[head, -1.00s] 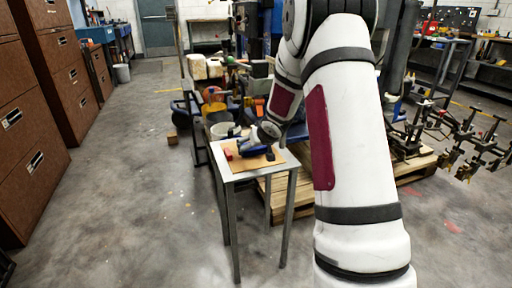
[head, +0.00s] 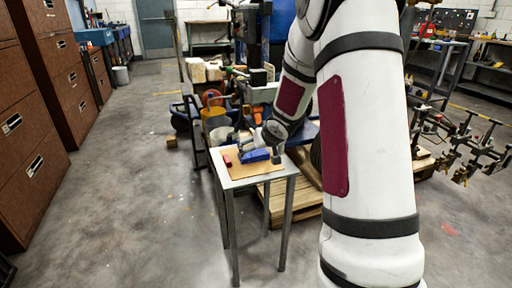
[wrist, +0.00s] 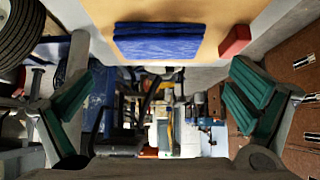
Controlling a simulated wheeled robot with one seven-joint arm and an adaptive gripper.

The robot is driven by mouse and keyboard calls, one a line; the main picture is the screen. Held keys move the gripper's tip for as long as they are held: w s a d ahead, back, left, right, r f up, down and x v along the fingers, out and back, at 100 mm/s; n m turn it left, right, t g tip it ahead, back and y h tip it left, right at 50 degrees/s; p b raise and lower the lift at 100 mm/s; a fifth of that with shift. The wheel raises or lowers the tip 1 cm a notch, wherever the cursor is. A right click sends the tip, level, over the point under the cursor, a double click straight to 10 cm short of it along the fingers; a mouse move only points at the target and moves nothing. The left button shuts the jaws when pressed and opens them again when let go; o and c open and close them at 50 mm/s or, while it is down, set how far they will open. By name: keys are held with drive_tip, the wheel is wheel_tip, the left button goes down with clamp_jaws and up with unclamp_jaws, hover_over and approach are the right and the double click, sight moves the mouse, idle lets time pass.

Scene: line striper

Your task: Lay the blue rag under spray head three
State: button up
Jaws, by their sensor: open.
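The folded blue rag (head: 255,156) lies on a tan sheet on a small metal table. It shows near the top of the wrist view (wrist: 158,40), apart from my fingers. My gripper (wrist: 160,95) is open and empty, with its green-padded fingers wide apart. Several dark spray-head-like fittings (head: 470,145) stand in a row at the right of the head view. I cannot tell which is number three.
A red block (head: 227,160) lies left of the rag. The table (head: 236,182) stands before a wooden pallet (head: 310,212) and cluttered equipment. Brown cabinets (head: 35,120) line the left. The concrete floor between cabinets and table is clear.

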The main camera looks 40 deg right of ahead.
drive_tip(key=s+a+r+g+h+p, duration=0.1)
drive_tip(key=s+a+r+g, duration=0.1)
drive_tip(key=s+a+r, duration=0.6)
drive_tip(key=s+a+r+g+h+p, duration=0.15)
drive_tip(key=s+a+r, duration=0.35)
drive_tip(key=s, duration=0.6)
drive_tip(key=s+a+n+g+y, duration=0.1)
drive_tip(key=s+a, duration=0.3)
drive_tip(key=s, duration=0.4)
drive_tip(key=s+a+r+n+g+y, duration=0.1)
drive_tip(key=s+a+g+y, duration=0.1)
drive_tip(key=s+a, duration=0.3)
drive_tip(key=s+a+n+g+y, duration=0.1)
drive_tip(key=s+a, duration=0.4)
drive_tip(key=s, duration=0.7)
drive_tip(key=shift+r+g+y+b, duration=0.35)
drive_tip(key=shift+r+g+y, duration=0.05)
drive_tip(key=shift+g+y, duration=0.05)
